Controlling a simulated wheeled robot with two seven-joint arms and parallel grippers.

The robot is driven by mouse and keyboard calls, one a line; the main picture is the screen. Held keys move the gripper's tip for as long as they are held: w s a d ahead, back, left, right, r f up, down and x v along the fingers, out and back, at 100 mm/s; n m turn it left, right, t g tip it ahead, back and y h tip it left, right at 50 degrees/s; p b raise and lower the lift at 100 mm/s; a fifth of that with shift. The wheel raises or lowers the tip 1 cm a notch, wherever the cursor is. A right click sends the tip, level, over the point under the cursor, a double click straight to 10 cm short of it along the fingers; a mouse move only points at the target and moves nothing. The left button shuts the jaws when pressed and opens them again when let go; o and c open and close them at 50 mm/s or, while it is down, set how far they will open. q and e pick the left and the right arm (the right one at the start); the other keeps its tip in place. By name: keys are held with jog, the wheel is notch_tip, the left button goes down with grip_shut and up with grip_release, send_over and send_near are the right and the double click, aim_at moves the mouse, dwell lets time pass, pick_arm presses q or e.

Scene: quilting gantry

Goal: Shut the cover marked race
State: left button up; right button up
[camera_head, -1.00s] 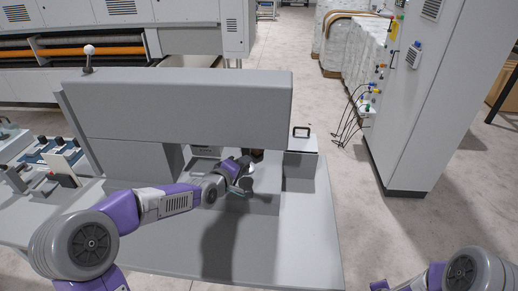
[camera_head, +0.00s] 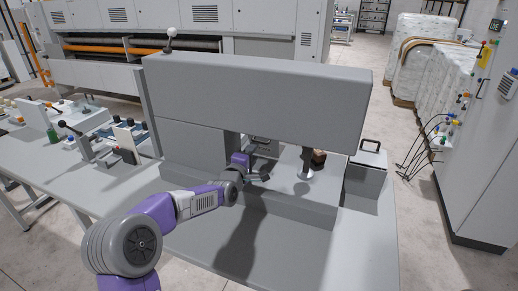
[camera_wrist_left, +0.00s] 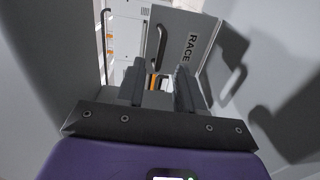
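The cover marked RACE (camera_wrist_left: 195,48) is a grey panel with black letters in the left wrist view. In the head view my left gripper (camera_head: 258,174) is low under the grey machine's beam (camera_head: 255,95); the cover's lettering cannot be read there. My right gripper is not in view.
A brown part (camera_head: 319,157) and a metal post (camera_head: 305,165) are under the beam. A lever with a white knob (camera_head: 171,33) rises at left. The front table surface (camera_head: 350,260) is clear.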

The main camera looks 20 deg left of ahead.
pick_arm(q)
jog(key=shift+w+f, duration=0.15)
jog(key=shift+w, duration=2.7)
grip_shut()
